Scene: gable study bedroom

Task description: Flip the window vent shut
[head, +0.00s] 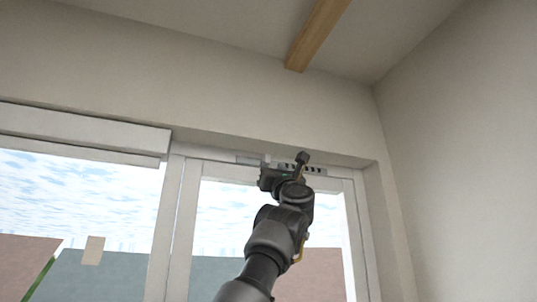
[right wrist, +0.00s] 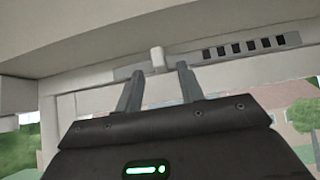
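The window vent (head: 316,170) is a thin grey strip with dark slots along the top of the right window's frame. In the right wrist view the vent's slotted part (right wrist: 250,47) lies to the right, and a small white tab (right wrist: 157,56) stands up from the strip left of the slots. My right gripper (head: 268,172) is raised to the vent and covers part of it in the head view. In the right wrist view the right gripper's fingers (right wrist: 160,72) are apart, with the tab appearing between and just beyond their tips. Contact cannot be told. My left gripper is out of view.
The wall's overhang (head: 270,145) runs close above the vent. A pale blind box (head: 80,130) tops the left window. A wooden beam (head: 318,33) crosses the ceiling, and a bare wall (head: 460,150) stands at the right.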

